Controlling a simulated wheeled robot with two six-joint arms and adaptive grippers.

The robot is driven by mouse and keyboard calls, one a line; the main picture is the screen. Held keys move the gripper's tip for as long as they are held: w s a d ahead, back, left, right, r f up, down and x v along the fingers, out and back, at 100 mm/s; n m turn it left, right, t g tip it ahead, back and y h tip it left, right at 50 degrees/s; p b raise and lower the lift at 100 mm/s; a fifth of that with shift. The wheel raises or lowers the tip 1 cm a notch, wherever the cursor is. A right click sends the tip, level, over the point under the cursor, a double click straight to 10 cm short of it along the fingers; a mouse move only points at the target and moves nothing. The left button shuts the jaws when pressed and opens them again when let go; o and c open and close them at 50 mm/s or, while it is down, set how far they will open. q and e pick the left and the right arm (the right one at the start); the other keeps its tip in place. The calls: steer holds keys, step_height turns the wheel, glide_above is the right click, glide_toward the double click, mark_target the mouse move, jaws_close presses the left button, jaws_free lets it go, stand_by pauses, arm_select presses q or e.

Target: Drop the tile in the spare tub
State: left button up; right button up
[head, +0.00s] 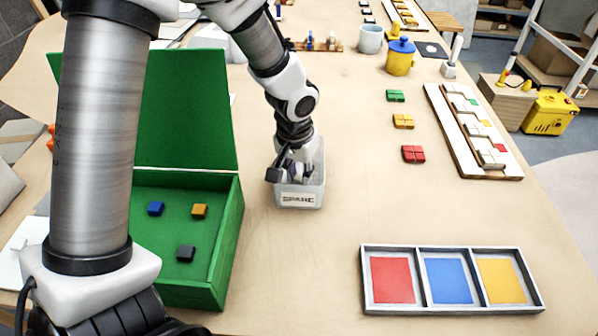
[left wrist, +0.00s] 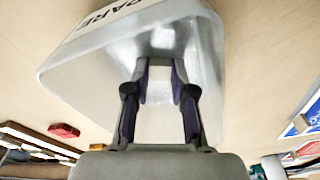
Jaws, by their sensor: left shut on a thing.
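The spare tub (head: 312,192) is a pale grey open container with a "SPARE" label, standing mid-table beside the green box. In the left wrist view, the tub (left wrist: 85,72) fills the upper middle. My left gripper (head: 284,172) points down at the tub's mouth, its fingers over or just inside the rim. In the left wrist view, its fingertips (left wrist: 160,66) are close together against the tub's pale interior. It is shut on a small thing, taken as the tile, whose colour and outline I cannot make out. My right gripper is not in view.
A green box (head: 229,235) with its lid up holds blue (head: 155,208), orange (head: 200,211) and dark (head: 186,253) tiles. A three-part tray (head: 365,285) lies front right. Red (head: 413,154), yellow (head: 403,121) and green (head: 396,96) blocks lie at right. Table right of the tub is clear.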

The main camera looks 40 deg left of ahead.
arm_select(q)
steer(key=o, duration=0.8)
steer(key=shift+w+f, duration=0.15)
steer(key=shift+o, duration=0.2)
steer(key=shift+r+p, duration=0.35)
steer(key=shift+r, duration=0.15)
step_height(320, 180, up, 11)
steer(key=s+p, duration=0.1)
steer(key=shift+s+r, duration=0.2)
steer(key=shift+s, duration=0.1)
steer(key=shift+d, duration=0.1)
